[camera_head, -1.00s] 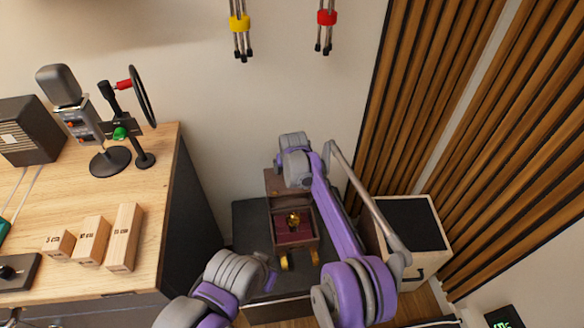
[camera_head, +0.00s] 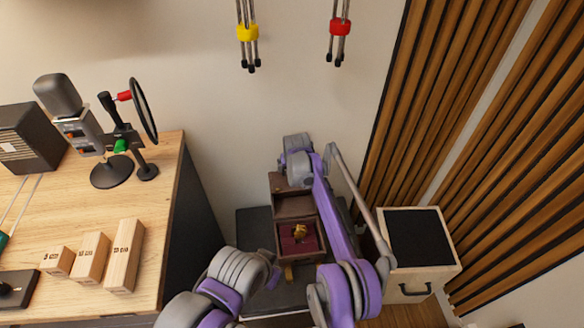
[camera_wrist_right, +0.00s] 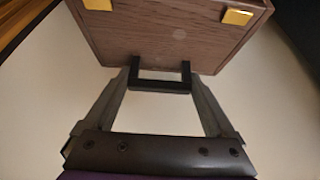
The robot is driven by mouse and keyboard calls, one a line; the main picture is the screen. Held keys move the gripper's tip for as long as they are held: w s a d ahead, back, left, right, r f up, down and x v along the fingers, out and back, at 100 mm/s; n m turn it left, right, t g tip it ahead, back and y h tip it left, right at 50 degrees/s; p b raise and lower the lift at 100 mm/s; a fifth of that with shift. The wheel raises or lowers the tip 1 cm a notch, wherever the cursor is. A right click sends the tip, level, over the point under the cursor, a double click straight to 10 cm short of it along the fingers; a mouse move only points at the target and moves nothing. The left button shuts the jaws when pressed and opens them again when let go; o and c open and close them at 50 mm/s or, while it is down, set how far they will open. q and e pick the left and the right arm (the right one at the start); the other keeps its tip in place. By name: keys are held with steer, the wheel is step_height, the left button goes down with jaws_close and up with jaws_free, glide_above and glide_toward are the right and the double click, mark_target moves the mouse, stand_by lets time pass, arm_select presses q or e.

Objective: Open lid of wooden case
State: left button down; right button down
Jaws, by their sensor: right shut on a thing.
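The brown wooden case (camera_head: 312,254) stands on a dark low surface right of the desk, with red lining and a gold object (camera_head: 300,232) inside. Its lid (camera_head: 290,206) is raised at the back, partly hidden by my right arm. The right wrist view shows a wooden panel (camera_wrist_right: 170,35) with gold fittings and a black handle (camera_wrist_right: 158,85). My right gripper (camera_wrist_right: 158,78) is shut on this handle, one finger at each end. In the head view my right gripper is hidden behind its wrist. My left arm reaches towards the case's front left; its fingers cannot be made out.
A desk (camera_head: 150,200) at left holds a microphone (camera_head: 75,120), wooden blocks (camera_head: 125,255) and a dark box (camera_head: 30,137). A pale cabinet (camera_head: 405,285) with a black top stands right of the case. Wall and slatted panels (camera_head: 470,130) close off the back and right.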

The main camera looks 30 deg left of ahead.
steer(key=shift+r, duration=0.15)
jaws_free()
steer(key=v, duration=1)
steer(key=shift+r, duration=0.4)
steer(key=shift+s, duration=0.1)
